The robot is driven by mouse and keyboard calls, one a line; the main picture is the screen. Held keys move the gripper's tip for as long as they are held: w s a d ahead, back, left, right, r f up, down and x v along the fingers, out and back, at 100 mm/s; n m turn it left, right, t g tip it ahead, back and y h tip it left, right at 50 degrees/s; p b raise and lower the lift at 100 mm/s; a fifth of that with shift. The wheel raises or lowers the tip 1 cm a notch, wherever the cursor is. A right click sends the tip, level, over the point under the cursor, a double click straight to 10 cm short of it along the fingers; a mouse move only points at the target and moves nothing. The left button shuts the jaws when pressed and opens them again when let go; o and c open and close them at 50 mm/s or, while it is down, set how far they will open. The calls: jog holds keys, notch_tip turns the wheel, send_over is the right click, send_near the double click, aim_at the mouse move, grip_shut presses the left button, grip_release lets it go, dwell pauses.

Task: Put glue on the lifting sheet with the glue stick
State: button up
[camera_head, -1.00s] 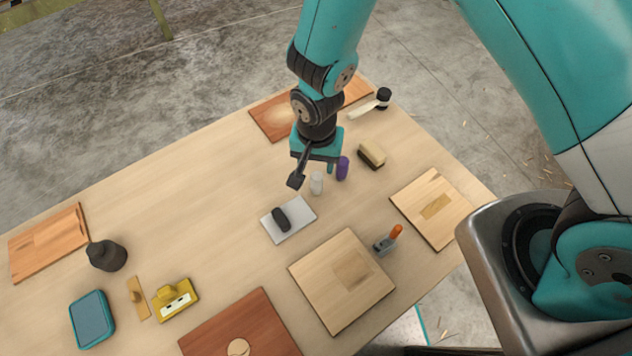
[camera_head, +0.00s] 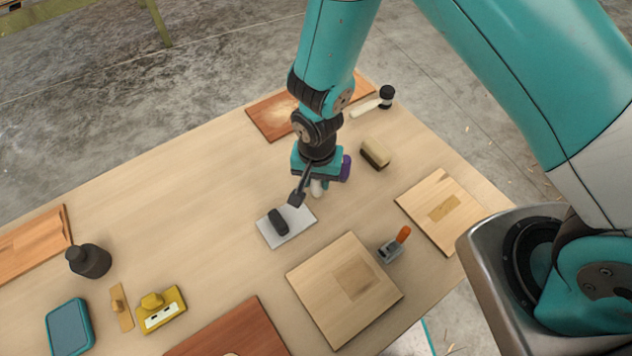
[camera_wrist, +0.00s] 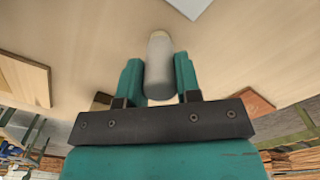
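A pale glue stick (camera_head: 318,187) stands on the table under my gripper (camera_head: 322,182), next to a purple cylinder (camera_head: 346,168). In the wrist view my gripper (camera_wrist: 158,80) has its teal fingers on both sides of the glue stick (camera_wrist: 159,70), whose far end is yellowish. The fingers are very close to its sides; I cannot tell if they press on it. A light board with a square patch (camera_head: 355,280) lies at front centre, and another patched board (camera_head: 442,207) lies to its right. I cannot tell which sheet is lifting.
A grey plate (camera_head: 270,236) with a dark block (camera_head: 279,221) lies in front of my gripper. A brush-like block (camera_head: 376,153), an orange-handled tool (camera_head: 396,243), a black bottle (camera_head: 88,261) and a yellow tool (camera_head: 162,311) stand around. The table's left-middle is clear.

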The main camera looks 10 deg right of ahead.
jog(key=shift+c, duration=0.5)
jog(key=shift+r+p, duration=2.2)
jog(key=shift+r, duration=0.8)
